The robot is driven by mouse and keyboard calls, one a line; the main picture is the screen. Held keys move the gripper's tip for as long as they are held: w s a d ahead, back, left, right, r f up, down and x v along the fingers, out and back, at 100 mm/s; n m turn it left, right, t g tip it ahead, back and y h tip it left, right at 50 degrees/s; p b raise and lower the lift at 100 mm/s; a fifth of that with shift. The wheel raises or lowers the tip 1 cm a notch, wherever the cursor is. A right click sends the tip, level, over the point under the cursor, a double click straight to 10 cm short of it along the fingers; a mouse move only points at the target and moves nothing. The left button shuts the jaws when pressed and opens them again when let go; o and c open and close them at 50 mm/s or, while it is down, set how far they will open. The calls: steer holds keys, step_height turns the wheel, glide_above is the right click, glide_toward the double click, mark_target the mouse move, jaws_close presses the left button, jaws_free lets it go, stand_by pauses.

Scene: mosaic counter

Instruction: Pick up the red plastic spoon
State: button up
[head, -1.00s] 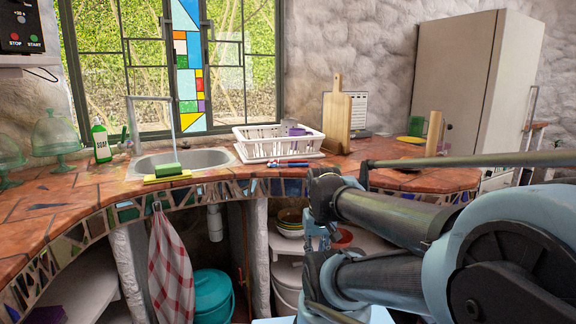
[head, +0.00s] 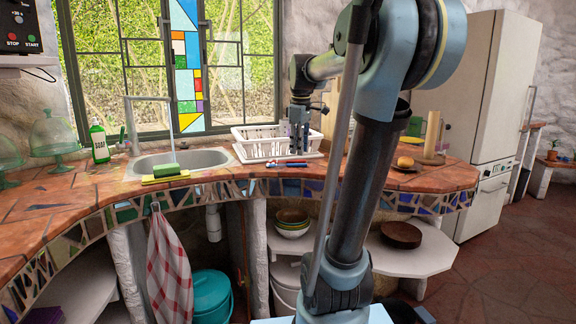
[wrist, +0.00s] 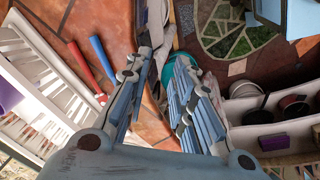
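A red handle-like piece (wrist: 85,66), which looks like the red plastic spoon, lies on the tiled counter in the wrist view, close beside the white dish rack. Its lower end runs behind or near my gripper's left finger, so its full shape is not clear. A similar blue piece (wrist: 103,58) lies next to it. In the head view both are small, at the front of the rack. My gripper (wrist: 160,68) is open and empty, its fingers apart, to the right of the red piece in the wrist view. In the head view it hangs above the counter by the rack (head: 299,147).
The white dish rack (head: 252,151) stands right behind the pieces. A sink (head: 205,157) with a sponge (head: 167,170) at its front edge is to the left. A board with a bun (head: 405,162) is to the right. Shelves with bowls (head: 292,222) are below the counter.

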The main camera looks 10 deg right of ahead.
steer(key=w+r+n, duration=0.3)
steer(key=w+r, duration=0.1)
steer(key=w, duration=0.3)
steer(key=w+r+n, duration=0.2)
steer(key=w+r, duration=0.1)
steer(key=w, duration=0.4)
glide_above(287, 162)
steer(key=s+d, duration=0.1)
steer(key=d, duration=0.1)
steer(key=shift+n, duration=0.4)
steer(key=f, duration=1.1)
steer(key=shift+a+f, duration=0.1)
steer(key=shift+a, duration=0.1)
steer(key=shift+w+d+f, duration=0.1)
steer(key=shift+w+f, duration=0.1)
steer(key=shift+f, duration=0.65)
steer(key=shift+w+a+f, duration=0.1)
steer(key=shift+w+f, duration=0.1)
steer(key=shift+f, duration=0.7)
steer(key=shift+w+d+f, duration=0.1)
steer(key=shift+w+f, duration=0.1)
steer(key=shift+f, duration=0.65)
jaws_close()
